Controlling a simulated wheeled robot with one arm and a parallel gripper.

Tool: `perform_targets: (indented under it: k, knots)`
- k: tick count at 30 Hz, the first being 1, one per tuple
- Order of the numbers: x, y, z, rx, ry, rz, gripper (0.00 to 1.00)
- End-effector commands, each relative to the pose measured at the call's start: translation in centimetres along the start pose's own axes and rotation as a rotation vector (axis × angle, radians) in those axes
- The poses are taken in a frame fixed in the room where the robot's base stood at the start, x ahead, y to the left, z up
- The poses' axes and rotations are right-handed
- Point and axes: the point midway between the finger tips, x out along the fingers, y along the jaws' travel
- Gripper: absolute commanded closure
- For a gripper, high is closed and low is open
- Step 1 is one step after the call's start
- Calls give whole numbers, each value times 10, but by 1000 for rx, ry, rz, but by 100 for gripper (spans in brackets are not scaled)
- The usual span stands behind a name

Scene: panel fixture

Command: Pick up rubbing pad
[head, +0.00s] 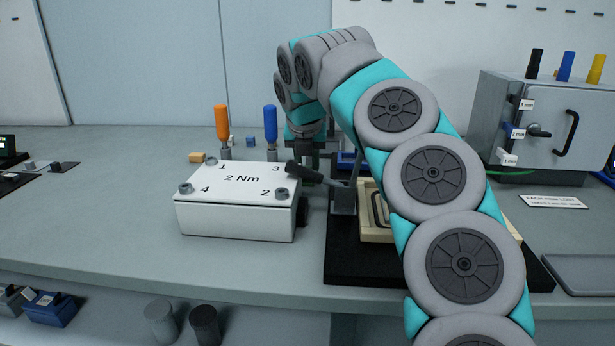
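I cannot pick out the rubbing pad for certain. A blue object (347,160) shows in part just right of my gripper, behind the lever fixture, and is mostly hidden by my arm. My gripper (308,163) points down over the back of the bench, between the white "2 Nm" box and the fixture. Its fingertips are small, dark and partly covered by the lever, so I cannot see whether they are apart or hold anything.
A white numbered box (238,205) stands left of the gripper, with orange (221,122) and blue (270,124) screwdrivers behind it. A grey cabinet (545,120) stands right.

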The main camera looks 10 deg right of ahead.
Motion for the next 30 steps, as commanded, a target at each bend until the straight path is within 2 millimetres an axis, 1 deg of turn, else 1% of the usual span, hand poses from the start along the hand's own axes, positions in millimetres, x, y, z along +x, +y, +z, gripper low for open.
perform_targets:
  k: [8, 14, 17, 24, 26, 30]
  knots:
    - [-1, 0, 1, 1, 0, 0, 100]
    - [-8, -2, 4, 4, 1, -4, 100]
    - [-18, 0, 8, 3, 0, -6, 100]
    - [-48, 0, 21, 4, -2, -4, 100]
    - [-54, -3, 24, 10, -2, -6, 100]
    - [-65, -2, 28, 6, 0, -6, 100]
